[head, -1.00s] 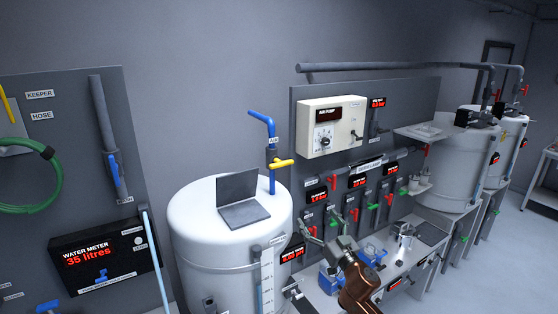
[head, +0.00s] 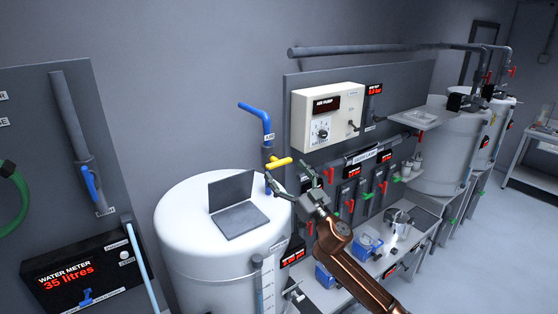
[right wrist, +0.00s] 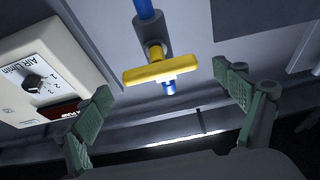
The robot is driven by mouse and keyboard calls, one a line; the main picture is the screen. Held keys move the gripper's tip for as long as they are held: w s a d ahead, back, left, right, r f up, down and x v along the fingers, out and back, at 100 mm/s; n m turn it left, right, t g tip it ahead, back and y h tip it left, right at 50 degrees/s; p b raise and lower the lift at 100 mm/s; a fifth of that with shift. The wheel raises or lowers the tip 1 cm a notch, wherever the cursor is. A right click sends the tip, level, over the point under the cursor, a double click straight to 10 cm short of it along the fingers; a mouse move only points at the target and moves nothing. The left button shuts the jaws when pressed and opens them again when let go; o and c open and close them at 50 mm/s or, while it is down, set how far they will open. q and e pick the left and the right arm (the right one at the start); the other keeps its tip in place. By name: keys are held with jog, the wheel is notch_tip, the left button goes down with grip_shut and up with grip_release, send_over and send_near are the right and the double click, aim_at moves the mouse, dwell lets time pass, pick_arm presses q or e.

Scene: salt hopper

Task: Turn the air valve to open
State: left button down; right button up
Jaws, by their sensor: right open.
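The air valve has a yellow handle (head: 281,162) on a blue pipe (head: 261,118) that rises behind the white tank. In the right wrist view the yellow handle (right wrist: 160,69) lies crosswise to its blue pipe (right wrist: 145,10). My right gripper (head: 293,179) is open and empty, just below and in front of the handle in the head view. In the right wrist view its two green-padded fingers (right wrist: 165,112) stand wide apart. The handle shows between and beyond them, and no contact shows. My left gripper is not in view.
A white tank (head: 185,215) with a raised grey lid flap (head: 232,187) stands left of the arm. A cream air pump box (head: 327,117) is on the grey panel to the right. Below it are red-handled valves, and a bench holds blue containers (head: 368,244).

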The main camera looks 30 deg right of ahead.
aim_at(279, 161)
jog(key=x, duration=0.3)
jog(key=shift+f+p, duration=0.1)
jog(key=shift+p, duration=0.25)
jog(key=shift+w, duration=0.4)
jog(key=c, duration=1.2)
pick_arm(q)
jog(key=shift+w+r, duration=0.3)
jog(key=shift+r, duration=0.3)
pick_arm(e)
jog(key=shift+o, duration=0.2)
